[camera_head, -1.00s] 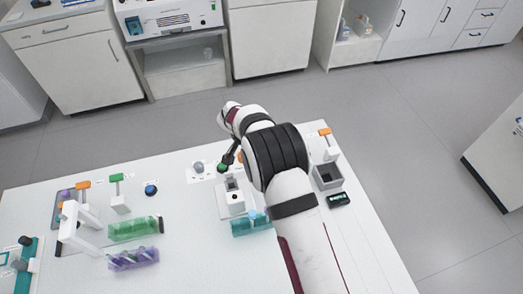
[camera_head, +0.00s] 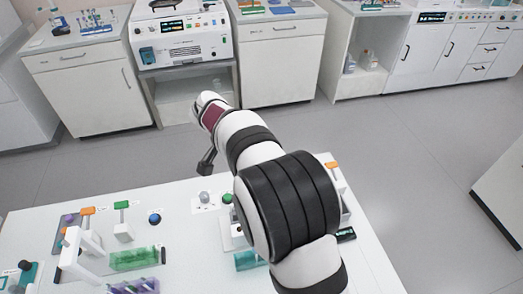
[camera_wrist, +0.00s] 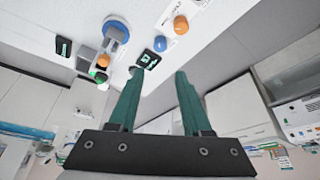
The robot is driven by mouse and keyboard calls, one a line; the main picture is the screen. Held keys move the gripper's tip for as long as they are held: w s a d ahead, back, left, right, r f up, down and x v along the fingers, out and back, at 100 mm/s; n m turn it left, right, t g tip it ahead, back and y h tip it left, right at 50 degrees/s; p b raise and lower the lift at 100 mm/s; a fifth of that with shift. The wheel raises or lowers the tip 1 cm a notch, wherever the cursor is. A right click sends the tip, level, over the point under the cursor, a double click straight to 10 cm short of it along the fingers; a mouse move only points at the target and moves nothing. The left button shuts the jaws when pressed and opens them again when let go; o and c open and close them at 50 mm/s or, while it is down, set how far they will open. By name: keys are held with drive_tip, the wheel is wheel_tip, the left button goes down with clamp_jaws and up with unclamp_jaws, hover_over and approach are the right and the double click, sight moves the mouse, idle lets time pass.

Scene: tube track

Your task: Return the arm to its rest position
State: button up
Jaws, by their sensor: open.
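My gripper (camera_wrist: 158,100) shows in the wrist view as two green fingers set apart on a dark bar, with nothing between them. In the head view my arm reaches up over the middle right of the white table and its end is raised near the table's far edge. A dark part of the gripper (camera_head: 207,162) shows there, small and above the table, touching nothing that I can see.
A green tube rack (camera_head: 134,259) and a purple tube rack (camera_head: 133,287) stand at the left of the table (camera_head: 190,240). A teal rack (camera_head: 248,260) is partly behind my arm. Cabinets (camera_head: 90,87) line the back, with free floor between.

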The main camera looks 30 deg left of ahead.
drive_tip(key=d+r+m+g, duration=0.1)
drive_tip(key=d+r, duration=0.2)
drive_tip(key=d, duration=0.4)
drive_tip(key=d+r+g, duration=0.1)
drive_tip(key=d+r, duration=0.2)
drive_tip(key=d, duration=0.4)
drive_tip(key=s+d+r+m+g, duration=0.1)
drive_tip(key=s+d, duration=0.4)
drive_tip(key=d, duration=0.2)
drive_tip(key=s+d+r+g, duration=0.15)
drive_tip(key=s+d, duration=0.25)
drive_tip(key=d, duration=0.4)
drive_tip(key=s+d+f+y, duration=0.1)
drive_tip(key=s+d, duration=0.1)
drive_tip(key=s, duration=0.5)
drive_tip(key=s+d+f+y, duration=0.1)
drive_tip(key=s+d+y, duration=0.1)
drive_tip(key=s, duration=0.5)
drive_tip(key=shift+d+m, duration=0.3)
